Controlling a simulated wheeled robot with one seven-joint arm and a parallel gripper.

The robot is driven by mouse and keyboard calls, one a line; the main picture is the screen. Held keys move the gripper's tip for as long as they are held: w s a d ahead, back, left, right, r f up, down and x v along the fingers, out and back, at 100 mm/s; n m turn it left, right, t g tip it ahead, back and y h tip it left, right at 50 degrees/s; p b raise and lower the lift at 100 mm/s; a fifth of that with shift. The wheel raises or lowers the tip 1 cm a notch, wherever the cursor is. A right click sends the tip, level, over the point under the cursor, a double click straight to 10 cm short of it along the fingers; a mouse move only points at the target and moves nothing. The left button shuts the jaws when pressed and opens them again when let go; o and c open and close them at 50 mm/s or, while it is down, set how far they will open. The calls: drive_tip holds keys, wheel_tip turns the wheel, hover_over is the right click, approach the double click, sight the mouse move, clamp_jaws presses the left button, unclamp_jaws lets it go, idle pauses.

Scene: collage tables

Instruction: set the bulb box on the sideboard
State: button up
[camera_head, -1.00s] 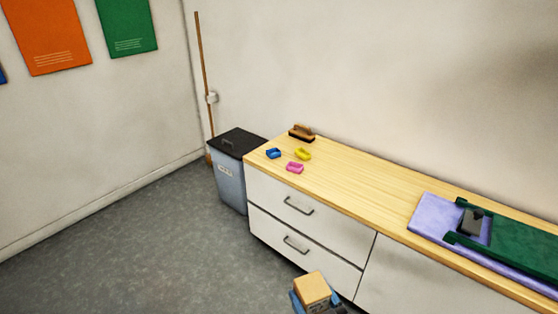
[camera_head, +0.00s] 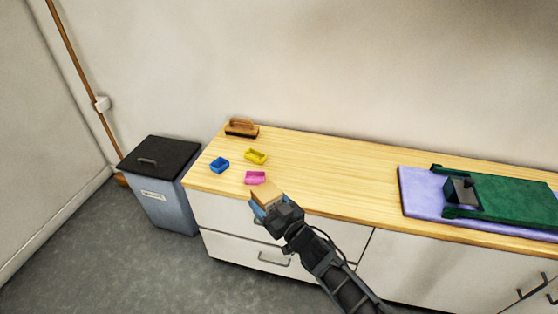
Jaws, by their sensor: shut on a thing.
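The bulb box (camera_head: 266,194) is a small tan cardboard box. My gripper (camera_head: 268,207) is shut on it, with blue fingers at its sides. The box shows in front of the sideboard's front edge, just below the pink tray in the picture; I cannot tell its exact height over the top. The sideboard (camera_head: 330,185) has a light wooden top and white drawer fronts. My arm hides part of the drawer fronts.
A purple mat (camera_head: 418,195) with a green piece (camera_head: 515,200) lies right. The middle top is clear. A bin (camera_head: 165,195) stands left.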

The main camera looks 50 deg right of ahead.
drive_tip(key=s+d+r+m+g+h, duration=0.1)
drive_tip(key=s+d+m+g+h, duration=0.3)
drive_tip(key=d, duration=0.7)
drive_tip(key=s+d+t+h, duration=0.1)
drive_tip(key=s+d, duration=0.5)
drive_tip(key=d, duration=0.4)
drive_tip(key=s+d+r+m+g+h, duration=0.1)
drive_tip(key=s+d+m+g+h, duration=0.3)
drive_tip(key=d, duration=0.7)
drive_tip(key=n+t+y+b, duration=0.1)
drive_tip(key=n+t+b, duration=0.1)
drive_tip(key=b, duration=0.9)
hover_over(325, 197)
wheel_tip(325, 197, down, 7)
drive_tip(key=shift+f, duration=0.15)
drive_tip(key=shift+f+b, duration=1.35)
drive_tip(key=shift+f, duration=0.55)
drive_tip(key=shift+f, duration=0.2)
drive_tip(key=o, duration=1.1)
